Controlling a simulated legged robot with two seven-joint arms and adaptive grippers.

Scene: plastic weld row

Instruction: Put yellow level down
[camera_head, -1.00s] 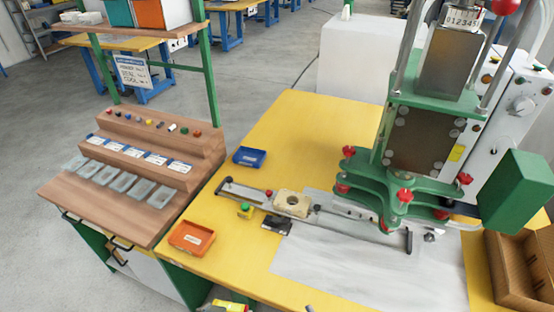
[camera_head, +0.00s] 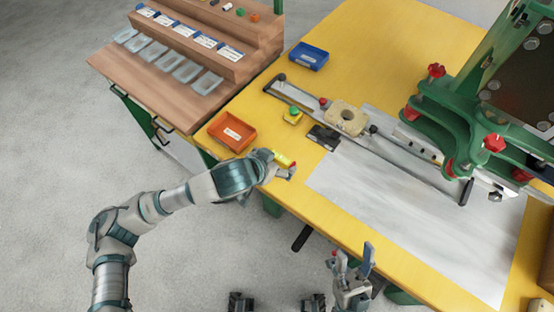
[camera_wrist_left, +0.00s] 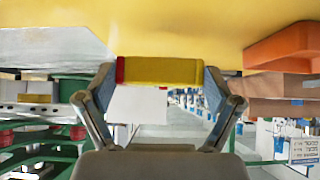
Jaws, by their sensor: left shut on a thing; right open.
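The yellow level (camera_head: 284,160) is a short yellow bar with red at its end. My left gripper (camera_head: 280,172) is shut on it near the yellow table's (camera_head: 345,220) left edge, to the right of the orange bin. In the left wrist view the level (camera_wrist_left: 160,70) lies across between the two fingertips, close to the yellow surface; I cannot tell whether it touches it. My right gripper (camera_head: 354,262) is open and empty at the bottom of the head view, off the table's front edge.
The orange bin (camera_head: 232,132) and a green-yellow button (camera_head: 293,115) stand near the level. A blue bin (camera_head: 308,57), a metal rail with a beige block (camera_head: 346,117), a dark small plate (camera_head: 324,137) and the green press (camera_head: 470,120) are further off. White sheet (camera_head: 400,190) covers the front right.

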